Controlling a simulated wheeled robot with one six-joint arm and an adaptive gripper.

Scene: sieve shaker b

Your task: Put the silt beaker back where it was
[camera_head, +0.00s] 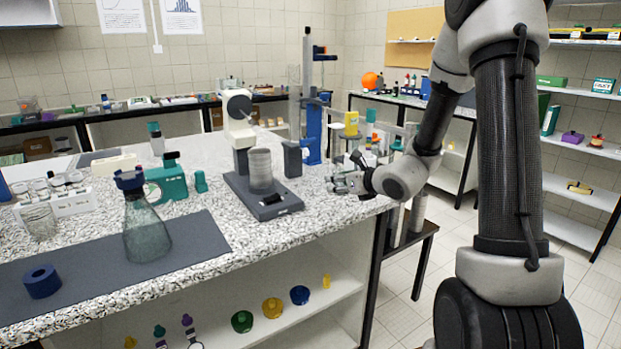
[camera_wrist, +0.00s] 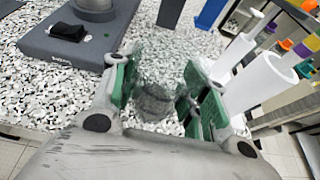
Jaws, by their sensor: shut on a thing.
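My gripper (camera_head: 345,183) is at the right end of the speckled counter, low near its surface. In the wrist view its green-padded fingers (camera_wrist: 160,88) are shut on a see-through greyish beaker (camera_wrist: 158,72), taken to be the silt beaker. The speckled counter shows through and around the beaker. I cannot tell whether its base touches the counter. In the head view the beaker cannot be made out clearly at the gripper. Its contents are not clear.
The shaker's dark base (camera_head: 268,203) with a clear cylinder (camera_head: 260,168) stands left of my gripper. A blue stand (camera_head: 312,130) is behind. White cylinders (camera_wrist: 262,80) stand at the right. A flask (camera_head: 145,235) and blue ring (camera_head: 42,281) are on the dark mat (camera_head: 195,240).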

